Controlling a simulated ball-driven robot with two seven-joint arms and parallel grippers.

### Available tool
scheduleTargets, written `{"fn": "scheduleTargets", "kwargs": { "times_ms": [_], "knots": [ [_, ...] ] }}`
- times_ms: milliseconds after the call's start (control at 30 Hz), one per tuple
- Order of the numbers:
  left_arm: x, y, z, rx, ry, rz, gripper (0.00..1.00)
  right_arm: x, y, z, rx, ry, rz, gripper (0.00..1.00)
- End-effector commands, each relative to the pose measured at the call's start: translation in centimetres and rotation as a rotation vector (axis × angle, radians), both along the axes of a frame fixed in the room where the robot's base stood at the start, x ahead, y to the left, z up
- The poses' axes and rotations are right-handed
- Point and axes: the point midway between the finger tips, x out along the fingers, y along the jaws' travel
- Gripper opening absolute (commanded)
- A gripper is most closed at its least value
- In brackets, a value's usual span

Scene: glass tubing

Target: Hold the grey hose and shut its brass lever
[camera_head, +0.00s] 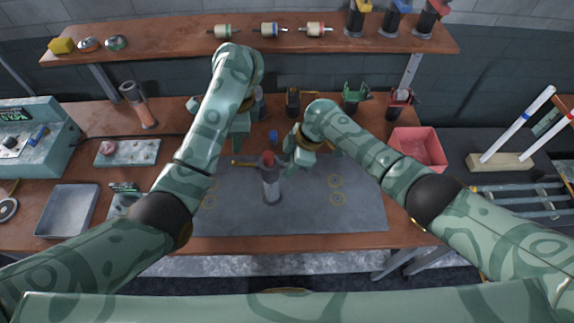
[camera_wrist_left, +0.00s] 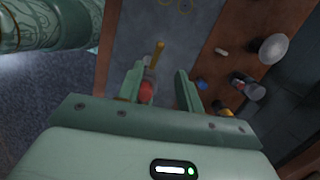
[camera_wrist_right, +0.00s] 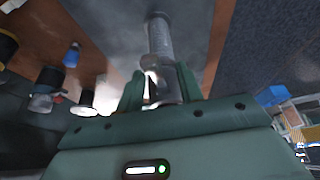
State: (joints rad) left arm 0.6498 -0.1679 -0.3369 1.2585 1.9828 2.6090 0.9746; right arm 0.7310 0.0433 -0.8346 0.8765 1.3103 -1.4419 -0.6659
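The grey hose (camera_head: 271,188) stands upright on the grey mat, with a red part at its top. The brass lever (camera_head: 243,163) sticks out to the left from the top; it also shows in the left wrist view (camera_wrist_left: 158,54). My left gripper (camera_head: 240,142) is open, above and left of the hose; in its wrist view the red part (camera_wrist_left: 147,91) appears between the fingers. My right gripper (camera_head: 290,160) is open, just right of the hose top. In the right wrist view the hose (camera_wrist_right: 161,42) lines up between the fingers; contact cannot be told.
The grey mat (camera_head: 330,215) has yellow rings marked on it and is otherwise mostly clear. Several small fixtures stand behind it, including a green one (camera_head: 355,95) and a red one (camera_head: 400,102). A pink bin (camera_head: 420,150) is at the right, a grey tray (camera_head: 67,212) at the left.

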Motion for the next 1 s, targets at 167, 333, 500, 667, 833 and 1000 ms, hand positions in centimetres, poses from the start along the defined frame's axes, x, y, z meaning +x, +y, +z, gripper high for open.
{"fn": "scheduleTargets", "kwargs": {
  "times_ms": [167,333,500,667,833,1000],
  "knots": [
    [0.0,0.0,0.0,0.000,0.000,0.000,0.36,0.1,0.7,-1.6,0.001,0.000,-0.001,0.36],
    [0.0,0.0,0.0,0.000,0.000,0.000,0.36,0.1,0.8,-2.0,0.000,-0.002,-0.001,0.36],
    [0.0,0.0,0.0,0.000,0.000,0.000,0.36,0.1,0.8,-2.0,0.000,-0.002,-0.001,0.36],
    [0.0,0.0,0.0,0.000,0.000,0.000,0.36,0.1,0.8,-2.0,0.000,-0.002,-0.001,0.03],
    [0.0,0.0,0.1,0.000,-0.001,0.000,0.22,0.1,0.8,-2.0,0.000,-0.001,0.000,0.00],
    [2.3,1.7,2.6,0.039,-0.066,0.009,0.00,0.1,0.8,-2.0,0.001,-0.001,-0.001,0.00]
  ]
}}
